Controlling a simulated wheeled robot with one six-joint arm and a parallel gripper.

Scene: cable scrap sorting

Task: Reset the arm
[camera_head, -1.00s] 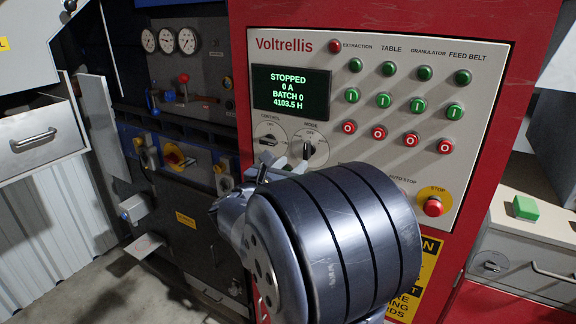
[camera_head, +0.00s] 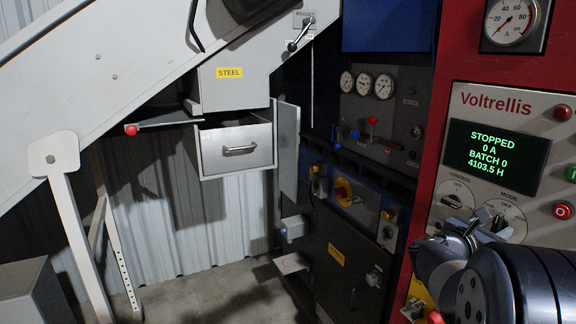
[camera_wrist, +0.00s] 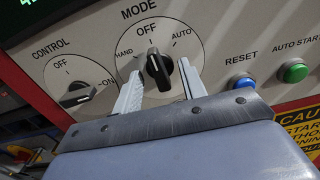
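My gripper (camera_wrist: 160,86) is at the red machine's control panel (camera_wrist: 221,50), its two pale fingers spread on either side of the black MODE knob (camera_wrist: 157,70). Gaps show between the fingers and the knob, so it is open; whether the tips touch the panel I cannot tell. The MODE knob's pointer is up, near OFF. The CONTROL knob (camera_wrist: 77,96) at the left points toward ON. In the head view my gripper (camera_head: 489,219) is at the lower right, partly hidden by my wrist. The display (camera_head: 494,158) reads STOPPED, 0 A, BATCH 0.
A blue RESET button (camera_wrist: 242,84) and a green button (camera_wrist: 295,72) are right of the fingers. In the head view, an open STEEL drawer (camera_head: 237,150) hangs at centre left. A valve panel (camera_head: 381,125) with gauges stands between. Some floor at lower left is clear.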

